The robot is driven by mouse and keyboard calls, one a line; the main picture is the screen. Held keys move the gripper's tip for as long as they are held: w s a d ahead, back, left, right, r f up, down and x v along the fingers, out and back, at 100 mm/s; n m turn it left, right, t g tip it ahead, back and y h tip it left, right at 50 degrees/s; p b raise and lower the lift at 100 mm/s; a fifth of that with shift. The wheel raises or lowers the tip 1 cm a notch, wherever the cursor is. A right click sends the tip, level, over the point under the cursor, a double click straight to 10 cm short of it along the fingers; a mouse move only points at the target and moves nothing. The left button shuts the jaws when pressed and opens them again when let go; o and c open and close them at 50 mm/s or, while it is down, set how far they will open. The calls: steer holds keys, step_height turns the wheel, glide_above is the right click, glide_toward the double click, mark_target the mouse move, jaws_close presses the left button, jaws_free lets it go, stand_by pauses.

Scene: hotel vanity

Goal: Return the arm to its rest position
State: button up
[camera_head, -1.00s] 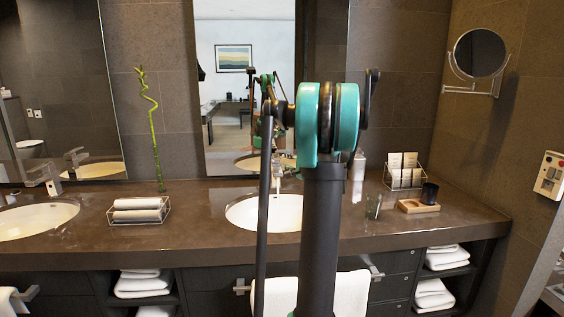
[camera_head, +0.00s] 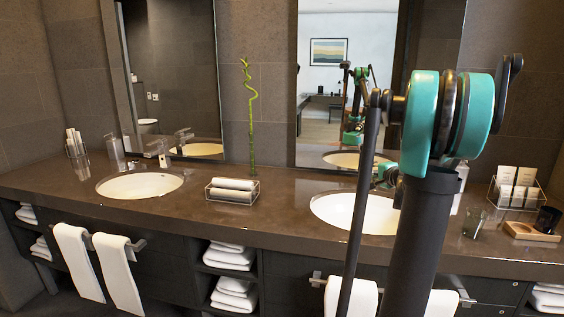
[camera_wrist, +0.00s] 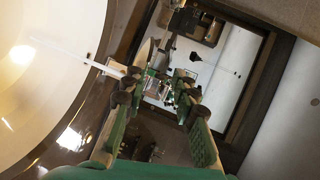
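My arm (camera_head: 428,230) stands folded in front of the vanity at the right in the head view, with its teal joint at the top. My gripper shows in the wrist view (camera_wrist: 157,86), its two green fingers spread with a gap between their tips. I see nothing clearly held in the gap. In the head view the arm hides most of the gripper; a small green part shows beside the right sink (camera_head: 335,211). A thin white bar crosses the wrist view near the left finger; I cannot tell what it is.
The brown counter (camera_head: 285,225) runs across the view. On it are the left sink (camera_head: 140,186), a rack of rolled towels (camera_head: 232,191), a bamboo stalk (camera_head: 249,115), a glass (camera_head: 474,222), a card holder (camera_head: 516,190) and a dark cup (camera_head: 548,219) on a wooden tray. Mirrors stand behind.

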steer(key=s+a+f+n+g, duration=0.1)
steer(key=s+a+f+n, duration=0.2)
steer(key=s+a, duration=0.1)
steer(key=s+a+f+n+g, duration=0.2)
steer(key=s+a+f+n, duration=0.1)
steer(key=a, duration=0.4)
steer(key=s+a+f+n+g, duration=0.2)
steer(key=s+a+f, duration=0.1)
steer(key=s+a, duration=0.2)
steer(key=shift+s+a+f+n, duration=0.1)
steer(key=shift+s+a+n, duration=0.3)
steer(key=shift+a, duration=0.3)
steer(key=s+f+n+g+h, duration=0.1)
steer(key=s+f, duration=0.3)
steer(key=s, duration=0.4)
steer(key=s+a+f+n+g+h, duration=0.1)
steer(key=s+f+n+g, duration=0.2)
steer(key=s+f, duration=0.2)
steer(key=s+a+f+n+g+h, duration=0.1)
steer(key=s+f, duration=0.3)
steer(key=s, duration=0.7)
steer(key=shift+s+f+n+g, duration=0.15)
steer(key=shift+s+n+g, duration=0.15)
steer(key=shift+n+g, duration=0.1)
